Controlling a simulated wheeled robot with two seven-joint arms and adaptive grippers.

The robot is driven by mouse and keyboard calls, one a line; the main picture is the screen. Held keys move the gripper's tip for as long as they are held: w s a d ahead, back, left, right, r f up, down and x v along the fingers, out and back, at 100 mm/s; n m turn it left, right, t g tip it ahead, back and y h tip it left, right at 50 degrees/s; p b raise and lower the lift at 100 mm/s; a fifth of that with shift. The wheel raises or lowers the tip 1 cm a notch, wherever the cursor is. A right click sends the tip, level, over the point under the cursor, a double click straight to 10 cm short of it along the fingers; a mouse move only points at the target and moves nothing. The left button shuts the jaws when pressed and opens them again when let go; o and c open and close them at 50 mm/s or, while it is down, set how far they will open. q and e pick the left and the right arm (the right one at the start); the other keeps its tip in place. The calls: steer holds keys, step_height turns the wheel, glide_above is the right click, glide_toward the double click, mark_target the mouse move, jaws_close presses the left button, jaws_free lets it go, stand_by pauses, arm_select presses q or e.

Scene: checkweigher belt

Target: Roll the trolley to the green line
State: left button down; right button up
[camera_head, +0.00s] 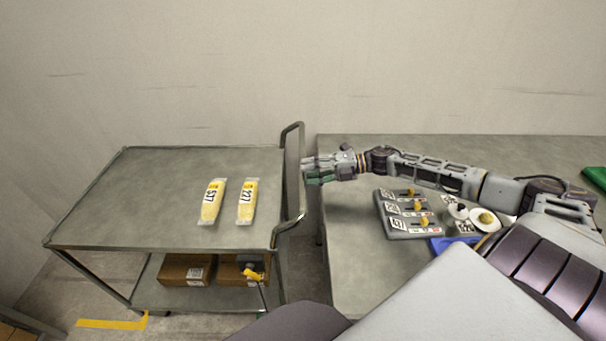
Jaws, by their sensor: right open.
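My left gripper is out of view.
Two yellow-labelled bags (212,203) lie on the trolley top, and brown boxes (186,270) sit on its lower shelf. A yellow corner mark (112,322) is on the floor. A wall stands behind.

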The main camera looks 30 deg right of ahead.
steer(key=shift+x, duration=0.9)
steer(key=shift+w+a+f, duration=0.1)
steer(key=shift+w+a, duration=0.1)
steer(key=shift+a, duration=0.15)
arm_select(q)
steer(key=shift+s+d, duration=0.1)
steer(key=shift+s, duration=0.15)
